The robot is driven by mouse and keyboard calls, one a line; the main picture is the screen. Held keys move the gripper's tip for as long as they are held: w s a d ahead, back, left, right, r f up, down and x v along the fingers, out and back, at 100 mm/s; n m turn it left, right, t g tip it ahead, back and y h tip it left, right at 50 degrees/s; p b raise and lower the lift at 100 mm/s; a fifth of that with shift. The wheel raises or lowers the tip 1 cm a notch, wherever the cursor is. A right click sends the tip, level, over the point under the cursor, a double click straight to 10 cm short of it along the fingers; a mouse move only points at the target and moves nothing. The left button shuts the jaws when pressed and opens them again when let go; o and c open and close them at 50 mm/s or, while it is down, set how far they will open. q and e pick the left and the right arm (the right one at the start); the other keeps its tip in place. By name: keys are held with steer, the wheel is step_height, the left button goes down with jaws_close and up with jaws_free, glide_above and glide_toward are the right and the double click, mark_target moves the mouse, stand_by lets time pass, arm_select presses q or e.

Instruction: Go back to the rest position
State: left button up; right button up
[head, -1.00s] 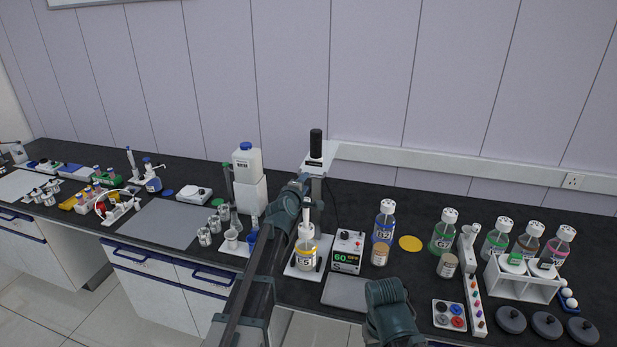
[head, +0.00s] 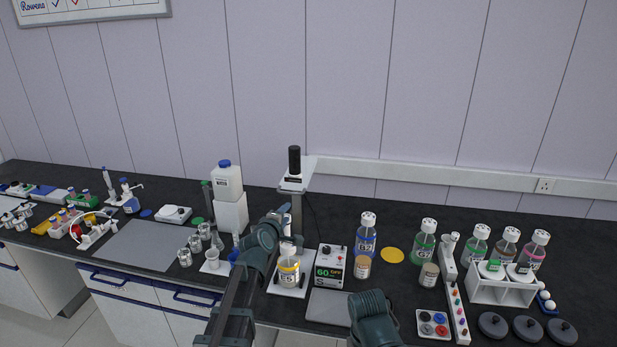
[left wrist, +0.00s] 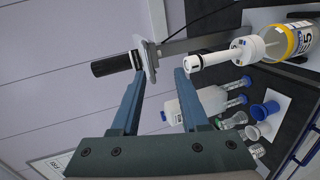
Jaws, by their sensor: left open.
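My left gripper (head: 281,217) is raised over the bench beside the black-topped stand, its arm coming up from the bottom. In the left wrist view the two jaws (left wrist: 160,76) are apart with nothing between them. The yellow-labelled E5 bottle (head: 289,268) stands upright on a white plate below the stand, partly behind my arm. In the left wrist view the bottle (left wrist: 290,42) and its white top piece lie right of the jaws, apart from them. A dark teal part of my right arm shows at the bottom centre; its jaws do not show.
The stand's black-topped head (head: 294,165) is close to my left gripper. A controller reading 60 (head: 330,268) stands right of E5. Capped bottles (head: 424,240) and a white rack (head: 502,289) fill the right. A grey mat (head: 135,245) at left is clear.

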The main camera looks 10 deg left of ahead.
arm_select(q)
steer(key=s+d+f+m+g+h+b, duration=0.2)
steer(key=s+d+f+m+g+b, duration=0.2)
steer(key=s+d+f+m+g, duration=0.55)
steer(key=s+d+f+m+g+y+b, duration=0.2)
steer(key=s+f+m, duration=0.3)
steer(key=s, duration=0.8)
steer(key=s+d+f+m+g+y+b, duration=0.2)
steer(key=s+d+f+m+g, duration=0.1)
steer(key=s+f, duration=0.7)
steer(key=s+m+g, duration=0.1)
steer(key=s+m, duration=0.1)
steer(key=s, duration=0.1)
steer(key=shift+f+y, duration=0.25)
steer(key=shift+y, duration=0.15)
